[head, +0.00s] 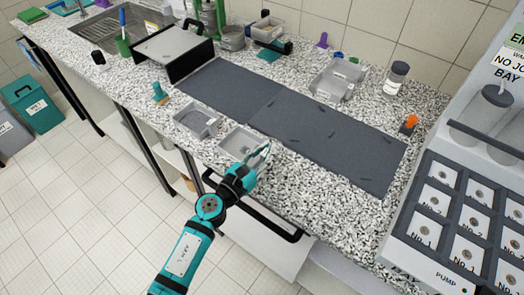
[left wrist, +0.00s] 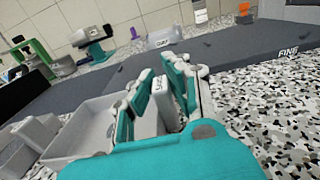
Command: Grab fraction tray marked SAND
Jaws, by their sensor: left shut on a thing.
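A pale grey fraction tray (head: 232,141) sits at the front edge of the speckled worktop. It also shows in the left wrist view (left wrist: 75,140). My left gripper (head: 262,160) is at its right end, shut on a pale upright piece of the tray. In the left wrist view the teal fingers of my left gripper (left wrist: 160,100) stand on both sides of that piece. It bears small dark lettering that I cannot read for sure. The tray looks level. My right gripper is not in view.
A similar tray (head: 197,122) stands close on the left. Dark mats (head: 325,135) lie behind. Another pale container (head: 336,80) and a lidded jar (head: 396,78) stand at the back. A button panel (head: 455,225) is at the right. Worktop right of my gripper is clear.

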